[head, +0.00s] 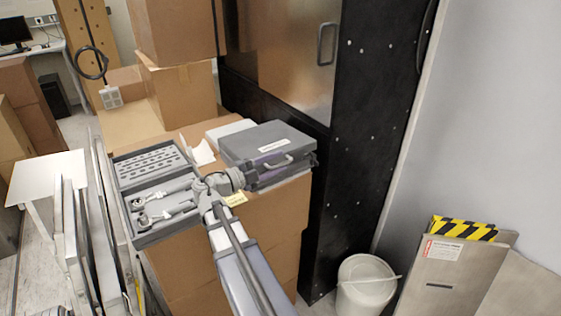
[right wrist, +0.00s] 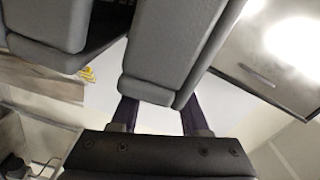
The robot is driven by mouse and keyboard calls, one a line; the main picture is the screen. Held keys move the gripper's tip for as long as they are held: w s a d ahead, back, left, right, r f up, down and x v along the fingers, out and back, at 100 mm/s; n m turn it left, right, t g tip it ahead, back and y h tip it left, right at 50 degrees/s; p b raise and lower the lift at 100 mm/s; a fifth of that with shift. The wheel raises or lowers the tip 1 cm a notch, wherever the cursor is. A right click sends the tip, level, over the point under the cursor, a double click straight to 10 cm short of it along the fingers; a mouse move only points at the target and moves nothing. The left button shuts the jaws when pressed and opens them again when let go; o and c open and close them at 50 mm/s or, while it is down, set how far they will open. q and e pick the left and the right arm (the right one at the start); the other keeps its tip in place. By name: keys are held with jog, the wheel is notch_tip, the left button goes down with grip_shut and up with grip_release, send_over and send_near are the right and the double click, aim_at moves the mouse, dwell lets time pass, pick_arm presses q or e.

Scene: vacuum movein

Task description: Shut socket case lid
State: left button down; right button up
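The grey socket case (head: 268,140) sits on top of a cardboard box stack in the head view, with a pale label and a front handle. Its lid lies low over the base; whether it is fully closed cannot be told. In the right wrist view, grey case parts (right wrist: 165,50) fill the upper middle, with a gap between two of them. My right gripper (head: 268,163) is at the front of the case, close to the handle. In the wrist view its two purple fingers (right wrist: 160,116) stand apart, tips partly hidden behind a grey part. My left gripper is not in view.
A grey tray (head: 152,158) with holes and ratchet tools lies left of the case. A black cabinet (head: 370,130) stands close behind and right. A white bucket (head: 366,290) and a hazard-striped box (head: 463,229) are at lower right. Cardboard boxes (head: 180,95) stand behind.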

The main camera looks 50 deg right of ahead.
jog(key=v, duration=0.6)
jog(key=shift+s, duration=0.15)
dwell(0.4)
